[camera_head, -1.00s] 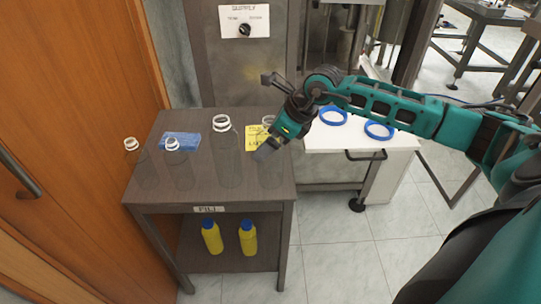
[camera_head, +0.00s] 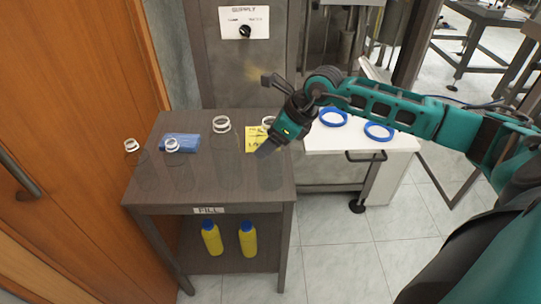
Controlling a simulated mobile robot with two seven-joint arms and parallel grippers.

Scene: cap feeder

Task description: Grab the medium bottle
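Several clear, see-through bottles with white neck rings stand on the dark table (camera_head: 200,190). Their bodies are faint. One ring is at the far left (camera_head: 131,145), one beside the blue block (camera_head: 172,145), one on a tall bottle near the middle (camera_head: 222,124), and one on a bottle at the right (camera_head: 268,120), partly hidden by my gripper. I cannot tell for sure which is the medium bottle. My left gripper is out of view.
A blue block (camera_head: 183,142) and a yellow note (camera_head: 256,132) lie on the table. Two yellow bottles with blue caps (camera_head: 211,238) stand on the shelf below. Blue rings (camera_head: 379,131) lie on the white table (camera_head: 345,142) at right. A wooden door (camera_head: 80,110) is close on the left.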

